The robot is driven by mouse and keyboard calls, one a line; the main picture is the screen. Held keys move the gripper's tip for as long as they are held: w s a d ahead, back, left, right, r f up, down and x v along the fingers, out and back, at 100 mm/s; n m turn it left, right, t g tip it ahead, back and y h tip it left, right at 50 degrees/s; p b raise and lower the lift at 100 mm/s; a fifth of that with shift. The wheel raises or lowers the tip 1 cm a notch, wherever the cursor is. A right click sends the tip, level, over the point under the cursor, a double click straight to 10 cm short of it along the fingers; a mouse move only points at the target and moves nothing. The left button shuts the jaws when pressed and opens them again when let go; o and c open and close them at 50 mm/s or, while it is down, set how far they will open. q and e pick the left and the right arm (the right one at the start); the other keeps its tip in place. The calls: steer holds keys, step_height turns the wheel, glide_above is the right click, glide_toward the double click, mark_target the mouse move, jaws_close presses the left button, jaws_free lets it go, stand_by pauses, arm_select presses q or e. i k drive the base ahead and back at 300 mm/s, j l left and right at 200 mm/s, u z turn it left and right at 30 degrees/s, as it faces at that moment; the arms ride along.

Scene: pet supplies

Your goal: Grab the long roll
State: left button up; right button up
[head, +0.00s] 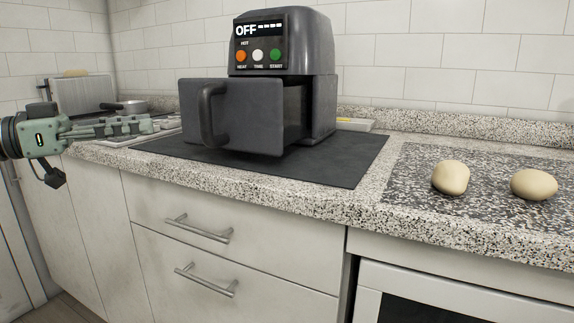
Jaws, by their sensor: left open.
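Two pale, smooth rolls lie apart on the dark speckled board at the right of the counter. The left roll (450,177) is elongated and points away from me at a slant. The right roll (534,184) looks oval and lies more crosswise. Foreshortening makes it hard to tell which is longer. My left gripper (148,124) is at the far left, open and empty, its fingers pointing right. It is far from both rolls, with the air fryer between. My right gripper is not in view.
A dark air fryer (318,100) with its drawer (245,113) pulled out stands on a black mat (345,170). Its display reads OFF. The speckled board (410,205) has free room around the rolls.

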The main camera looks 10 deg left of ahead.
mark_target(450, 177)
steer(key=k, duration=1.5)
